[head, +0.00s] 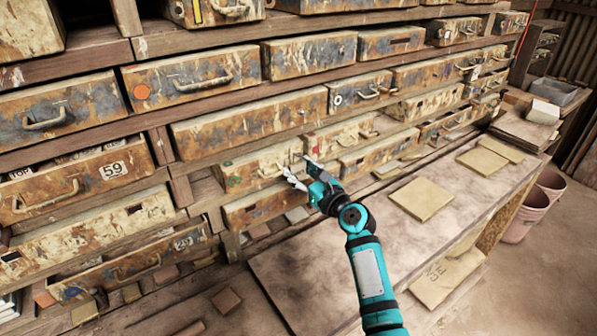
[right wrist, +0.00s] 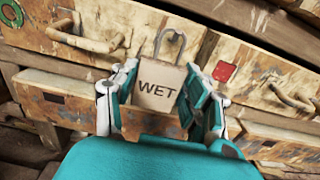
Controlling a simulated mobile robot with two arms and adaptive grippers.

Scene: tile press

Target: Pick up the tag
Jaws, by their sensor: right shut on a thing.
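In the right wrist view a small tan tag (right wrist: 159,86) marked "WET" sits between the two fingers of my right gripper (right wrist: 163,92). The tag has a metal loop at its top, which shows in front of the drawer fronts. My right gripper is shut on the tag. In the head view my right gripper (head: 305,178) is close to the drawer fronts at the middle of the rack; the tag is too small to make out there. My left gripper is not in view.
Worn wooden drawers (head: 260,120) with metal handles fill the rack. Behind the tag is a drawer (right wrist: 75,50) with a pale handle, beside a drawer with a red mark. A bench (head: 320,270) carries flat tiles (head: 421,199). Pink buckets (head: 532,205) stand at right.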

